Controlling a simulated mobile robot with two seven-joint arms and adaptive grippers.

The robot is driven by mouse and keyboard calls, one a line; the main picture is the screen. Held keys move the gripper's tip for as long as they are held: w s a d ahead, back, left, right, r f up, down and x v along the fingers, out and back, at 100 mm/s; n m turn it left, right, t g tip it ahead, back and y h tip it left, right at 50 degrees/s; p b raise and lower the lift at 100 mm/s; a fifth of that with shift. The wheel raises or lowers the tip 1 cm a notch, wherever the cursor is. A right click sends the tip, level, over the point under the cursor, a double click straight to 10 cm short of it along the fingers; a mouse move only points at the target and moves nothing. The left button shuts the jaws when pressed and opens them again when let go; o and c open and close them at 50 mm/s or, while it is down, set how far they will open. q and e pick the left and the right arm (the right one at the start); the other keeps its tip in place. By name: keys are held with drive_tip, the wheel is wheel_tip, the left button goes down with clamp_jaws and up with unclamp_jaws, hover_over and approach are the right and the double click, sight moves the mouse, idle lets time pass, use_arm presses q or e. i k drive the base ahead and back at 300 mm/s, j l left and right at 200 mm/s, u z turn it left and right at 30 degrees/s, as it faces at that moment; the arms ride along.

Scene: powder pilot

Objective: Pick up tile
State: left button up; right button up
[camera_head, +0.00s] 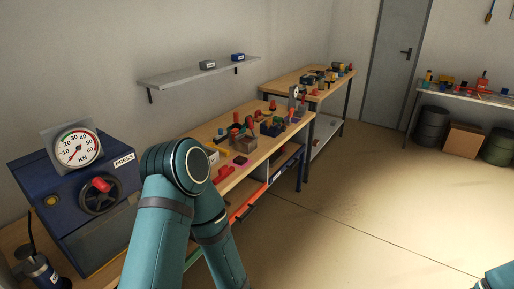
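I cannot pick out a tile for certain. Many small coloured items crowd that bench top. My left arm rises from the bottom and bends at a teal elbow in front of the bench's near end, hiding part of it. Neither gripper shows. Only a bit of my teal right arm shows in the bottom right corner.
A blue press (75,205) with a dial gauge (77,149) stands at left. A wall shelf (190,76) holds two small boxes. A second bench (285,82) stands behind. Barrels and a cardboard box (464,140) sit under the right table. The floor (370,210) is clear.

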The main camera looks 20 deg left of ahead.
sight(240, 161)
drive_tip(key=i+l+u, duration=0.1)
drive_tip(key=i+u, duration=0.35)
drive_tip(key=i+l+u, duration=0.35)
drive_tip(key=i+u, duration=0.15)
drive_tip(key=i+l+u, duration=0.15)
drive_tip(key=u, duration=0.25)
drive_tip(key=i+l+u, duration=0.35)
drive_tip(key=l+u, duration=0.2)
drive_tip(key=u, duration=0.2)
drive_tip(key=i+l+u, duration=0.15)
drive_tip(key=l+u, duration=0.35)
drive_tip(key=l, duration=0.15)
drive_tip(key=l+u, duration=0.45)
drive_tip(key=l, duration=0.2)
drive_tip(key=i+l, duration=0.05)
